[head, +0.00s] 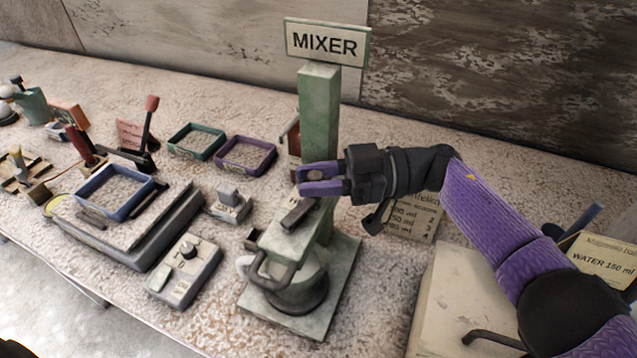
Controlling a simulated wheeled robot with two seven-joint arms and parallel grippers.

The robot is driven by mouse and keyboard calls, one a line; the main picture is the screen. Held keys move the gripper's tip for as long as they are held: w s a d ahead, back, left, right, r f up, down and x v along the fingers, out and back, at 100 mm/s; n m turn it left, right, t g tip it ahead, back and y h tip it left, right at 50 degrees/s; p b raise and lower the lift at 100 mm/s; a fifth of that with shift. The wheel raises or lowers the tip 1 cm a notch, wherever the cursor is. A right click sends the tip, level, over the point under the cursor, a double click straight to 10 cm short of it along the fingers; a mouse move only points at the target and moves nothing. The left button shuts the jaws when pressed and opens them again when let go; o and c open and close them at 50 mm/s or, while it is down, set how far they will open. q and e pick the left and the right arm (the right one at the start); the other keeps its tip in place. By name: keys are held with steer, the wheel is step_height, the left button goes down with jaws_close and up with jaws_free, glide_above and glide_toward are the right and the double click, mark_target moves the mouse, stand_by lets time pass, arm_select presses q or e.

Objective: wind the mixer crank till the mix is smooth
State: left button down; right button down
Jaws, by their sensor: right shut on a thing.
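The green mixer stands on the table right of the middle, with a tall post (320,100), a sign reading MIXER (327,43) and a flat base (340,275). A grey crank arm (299,214) lies on top of its head. My right gripper (318,178) reaches in from the right, above the crank arm. Its purple fingers are shut on the crank's small brownish knob, which shows only in part between them. The mix inside is hidden. My left gripper is not in view.
Left of the mixer are a switch box with a dial (185,270), a blue tray (115,192) on a grey scale, and green (196,141) and purple (245,154) trays. A water label card (603,258) and pale box (455,300) stand at right.

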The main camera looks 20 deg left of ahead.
steer(key=shift+c, duration=2.4)
jaws_free()
steer(key=shift+s, duration=0.1)
steer(key=shift+r, duration=0.1)
